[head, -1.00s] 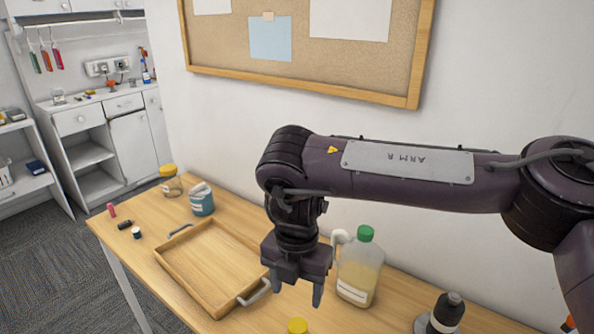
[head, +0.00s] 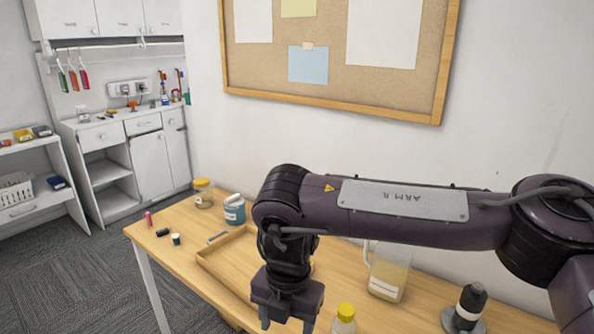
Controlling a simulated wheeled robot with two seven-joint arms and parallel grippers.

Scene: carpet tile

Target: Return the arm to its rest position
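My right arm, marked as arm R, comes in from the right and bends down at its elbow. Its gripper (head: 287,322) hangs over the wooden table (head: 180,222), empty, with its two fingers apart; the fingertips are close to the picture's lower edge. In the picture the gripper covers the right part of the wooden tray (head: 222,268). I cannot tell its exact height above the tray. My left gripper is not in view.
A clear jug (head: 388,275), partly behind the arm, a yellow-capped bottle (head: 344,320) and a dark-topped bottle (head: 467,308) stand right of the gripper. A blue tub (head: 234,212) and a yellow-lidded jar (head: 203,195) stand at the back left. A wall with a corkboard (head: 335,95) rises behind.

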